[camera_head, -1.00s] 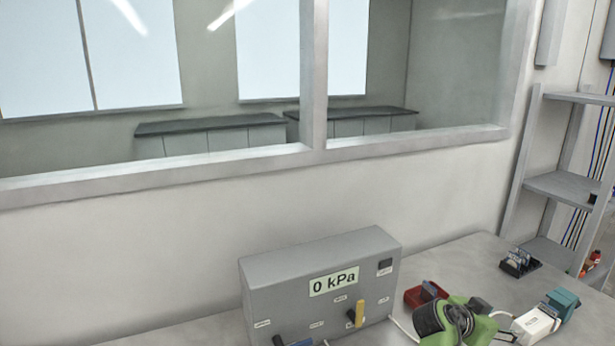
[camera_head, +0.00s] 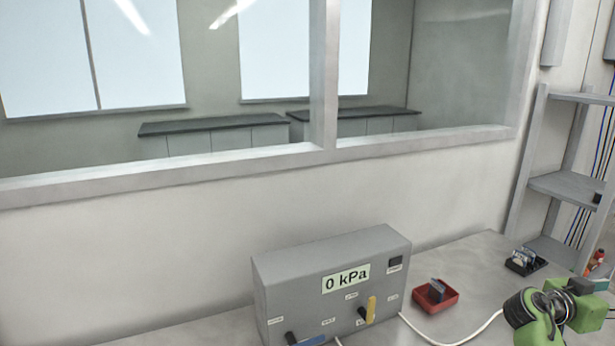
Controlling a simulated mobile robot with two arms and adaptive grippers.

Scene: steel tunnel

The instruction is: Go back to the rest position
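A green and black arm link of mine (camera_head: 540,315) shows at the lower right. It reaches toward the right edge over the table. No gripper fingers can be made out at its end, so I cannot tell whether that gripper is open, shut or holding something. My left arm and gripper are out of view. The grey box (camera_head: 335,285) on the table has a display (camera_head: 346,278) reading 0 kPa. A yellow handle (camera_head: 371,309) and a blue handle (camera_head: 311,341) are on its front.
A red tray (camera_head: 436,298) with a dark item in it sits right of the box. A white cable (camera_head: 455,340) runs from the box toward my arm. A small black rack (camera_head: 525,262) stands farther back. Grey shelves (camera_head: 565,187) stand at right. A window (camera_head: 270,100) fills the wall behind.

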